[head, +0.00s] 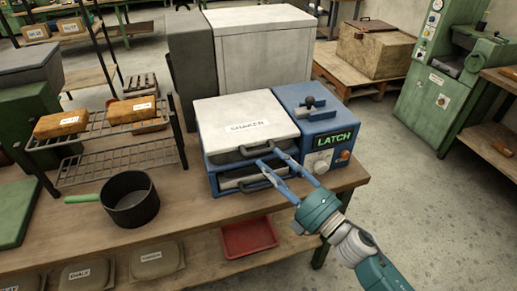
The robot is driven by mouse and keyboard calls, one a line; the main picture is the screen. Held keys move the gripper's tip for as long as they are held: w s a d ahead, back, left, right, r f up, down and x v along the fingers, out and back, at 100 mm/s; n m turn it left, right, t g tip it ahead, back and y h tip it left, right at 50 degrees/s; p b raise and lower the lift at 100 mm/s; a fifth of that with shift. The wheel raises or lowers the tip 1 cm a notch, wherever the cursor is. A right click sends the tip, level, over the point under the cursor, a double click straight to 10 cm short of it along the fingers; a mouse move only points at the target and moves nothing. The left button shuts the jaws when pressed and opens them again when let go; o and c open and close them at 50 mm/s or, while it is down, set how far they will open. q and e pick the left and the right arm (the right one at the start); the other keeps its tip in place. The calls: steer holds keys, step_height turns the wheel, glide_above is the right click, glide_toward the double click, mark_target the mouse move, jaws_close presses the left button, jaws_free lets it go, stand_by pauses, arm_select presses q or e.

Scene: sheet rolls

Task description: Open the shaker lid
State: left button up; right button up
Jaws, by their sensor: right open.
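The shaker (212,182) is a blue box on the wooden bench, with a white lid (240,110) that lies flat on top and bears a label. A dark handle (256,150) sits on the lid's front edge, with a second handle (256,185) lower down the front. My right gripper (268,160) is open, with its blue fingers at the front right of the shaker, beside the lid handle; I cannot tell whether they touch it. The blue latch box (300,108) stands to the right, with a dark knob on top. My left gripper is not in view.
A black pot (131,200) with a green handle stands left of the shaker. A wire rack (110,140) holds wrapped orange blocks. A white cabinet (262,50) stands behind. A red tray (248,238) and several labelled sacks lie below the bench top.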

mark_target(260, 154)
steer(key=p+x, duration=0.1)
steer(key=x, duration=0.5)
jaws_close()
